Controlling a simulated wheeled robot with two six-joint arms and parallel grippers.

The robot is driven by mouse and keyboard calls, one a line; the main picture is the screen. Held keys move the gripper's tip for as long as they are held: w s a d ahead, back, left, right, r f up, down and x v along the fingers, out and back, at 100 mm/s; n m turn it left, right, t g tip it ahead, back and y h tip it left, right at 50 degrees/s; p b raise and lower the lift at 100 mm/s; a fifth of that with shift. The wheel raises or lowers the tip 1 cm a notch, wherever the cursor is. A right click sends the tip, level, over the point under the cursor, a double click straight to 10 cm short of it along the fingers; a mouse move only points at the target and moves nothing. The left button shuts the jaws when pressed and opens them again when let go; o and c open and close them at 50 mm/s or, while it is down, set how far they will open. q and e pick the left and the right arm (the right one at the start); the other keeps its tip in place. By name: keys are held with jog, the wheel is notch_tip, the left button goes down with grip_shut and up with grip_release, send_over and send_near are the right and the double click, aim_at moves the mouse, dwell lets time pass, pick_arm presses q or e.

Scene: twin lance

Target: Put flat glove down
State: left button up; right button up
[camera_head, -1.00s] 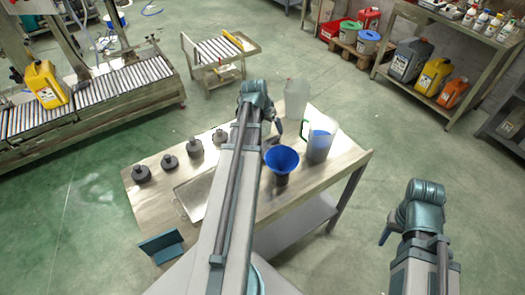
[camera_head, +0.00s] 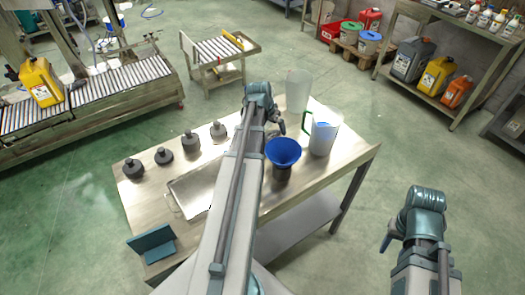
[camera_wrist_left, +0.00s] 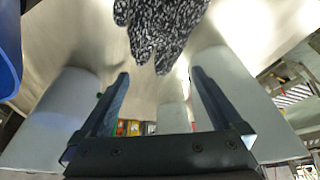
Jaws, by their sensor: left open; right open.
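A black-and-white speckled glove (camera_wrist_left: 160,28) lies on the steel table (camera_wrist_left: 120,25), at the top of the left wrist view, its fingers pointing toward my left gripper. My left gripper (camera_wrist_left: 155,85) is open and empty, with the glove just past its fingertips and apart from them. In the head view my left gripper (camera_head: 277,122) is over the far part of the table, near the clear jug, and the glove is mostly hidden or too small to make out there. My right gripper (camera_head: 386,240) is open and empty, off the table's right side.

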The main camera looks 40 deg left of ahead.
aim_at(276, 134)
pick_arm(q)
jog(key=shift+b+x, duration=2.5)
jog(key=shift+x, duration=0.25)
jog(key=shift+s+d, duration=0.15)
jog(key=shift+c, duration=0.3)
jog(key=c, duration=1.1)
jog(key=shift+r+p, duration=0.2)
jog(key=shift+p, duration=0.1)
notch_tip(276, 134, up, 18)
jog(key=p, duration=1.7)
jog(key=shift+f+p, duration=0.1)
jog(key=shift+p, duration=0.25)
